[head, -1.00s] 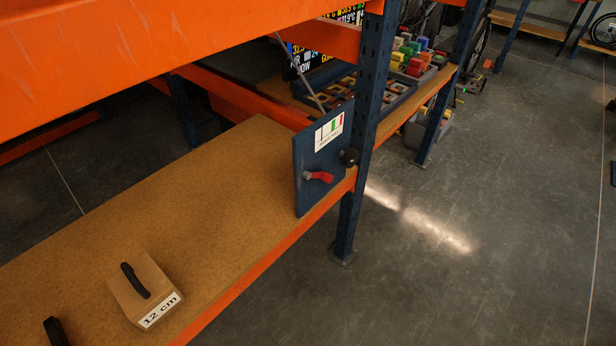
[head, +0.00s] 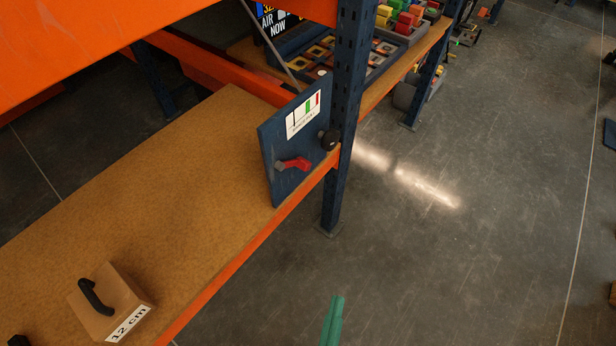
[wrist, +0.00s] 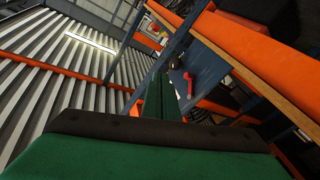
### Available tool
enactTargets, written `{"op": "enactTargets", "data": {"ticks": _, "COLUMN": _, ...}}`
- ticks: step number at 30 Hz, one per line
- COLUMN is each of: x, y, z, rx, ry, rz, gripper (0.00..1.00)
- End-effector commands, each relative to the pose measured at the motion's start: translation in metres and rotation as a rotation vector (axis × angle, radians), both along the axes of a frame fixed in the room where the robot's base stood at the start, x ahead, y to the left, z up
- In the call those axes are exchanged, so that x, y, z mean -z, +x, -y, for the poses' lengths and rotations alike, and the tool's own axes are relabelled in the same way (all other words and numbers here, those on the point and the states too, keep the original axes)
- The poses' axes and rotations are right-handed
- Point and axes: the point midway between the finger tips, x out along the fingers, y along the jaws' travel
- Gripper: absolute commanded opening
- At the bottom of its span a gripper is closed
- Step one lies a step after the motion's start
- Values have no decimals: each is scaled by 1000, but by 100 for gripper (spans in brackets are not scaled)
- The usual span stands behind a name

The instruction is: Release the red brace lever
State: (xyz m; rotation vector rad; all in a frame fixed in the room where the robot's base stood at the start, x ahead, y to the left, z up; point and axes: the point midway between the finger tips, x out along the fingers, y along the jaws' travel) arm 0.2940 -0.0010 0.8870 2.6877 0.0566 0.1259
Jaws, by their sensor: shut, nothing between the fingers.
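The red brace lever (head: 294,164) sits on a dark blue panel (head: 270,133) that stands upright at the shelf's front edge, beside a blue post. It lies roughly sideways in the head view. The panel carries a white label with green and red bars, and a black knob (head: 330,139) is at its right edge. In the wrist view the lever (wrist: 188,86) shows just right of the fingers. My green gripper (head: 334,318) is at the bottom of the head view, below and apart from the lever. Its fingers are together in the wrist view (wrist: 160,96), with nothing between them.
A block marked 12 cm (head: 110,305) with a black handle sits on the wooden shelf (head: 150,190). An orange beam (head: 110,35) crosses overhead at upper left. The blue post (head: 338,110) stands right of the panel. Open floor (head: 460,240) lies to the right.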

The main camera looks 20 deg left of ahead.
Motion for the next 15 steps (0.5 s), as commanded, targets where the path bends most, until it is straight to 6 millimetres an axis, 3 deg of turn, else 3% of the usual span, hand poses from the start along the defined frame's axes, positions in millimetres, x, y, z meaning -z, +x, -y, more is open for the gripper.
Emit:
{"op": "enactTargets", "data": {"ticks": 1, "x": -4, "y": 15, "z": -2, "rx": -17, "ry": -90, "rz": 72, "gripper": 0}}
{"op": "enactTargets", "data": {"ticks": 8, "x": -17, "y": 69, "z": -26, "rx": -98, "ry": -529, "rz": 383, "gripper": 0}}
{"op": "enactTargets", "data": {"ticks": 15, "x": -12, "y": 122, "z": -52, "rx": -165, "ry": -967, "rz": 676, "gripper": 0}}
